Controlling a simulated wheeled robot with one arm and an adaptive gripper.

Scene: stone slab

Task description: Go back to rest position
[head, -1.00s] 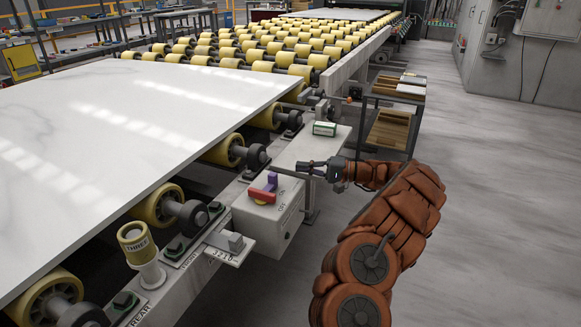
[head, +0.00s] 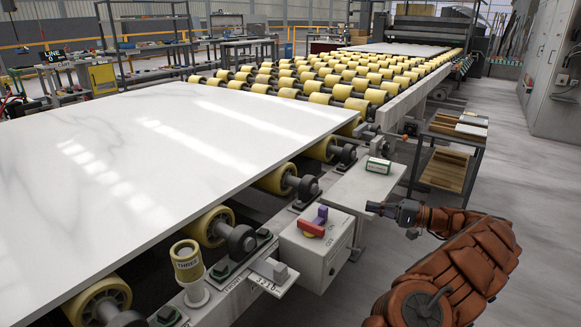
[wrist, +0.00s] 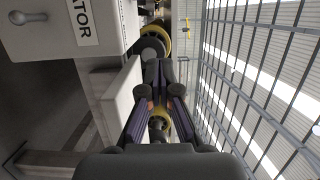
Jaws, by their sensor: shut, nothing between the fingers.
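My gripper (head: 372,208) is at the end of my orange-covered arm, to the right of the grey switch box and in front of the small metal shelf plate. It points left and is shut with nothing in it. In the wrist view my gripper (wrist: 158,100) shows its two dark fingers, with a yellow roller (wrist: 158,124) beyond them. The switch box (head: 318,246) carries a red and purple rotary handle (head: 315,222) on top. A small green and white box (head: 378,165) sits on the metal plate (head: 355,188), just beyond my gripper and apart from it.
A large white stone slab (head: 160,150) lies on the roller conveyor at left. A yellow labelled cylinder (head: 187,262) stands on the conveyor frame. A rack with wooden boards (head: 445,170) stands behind my arm. The grey floor at right is free, with cabinets (head: 570,85) further back.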

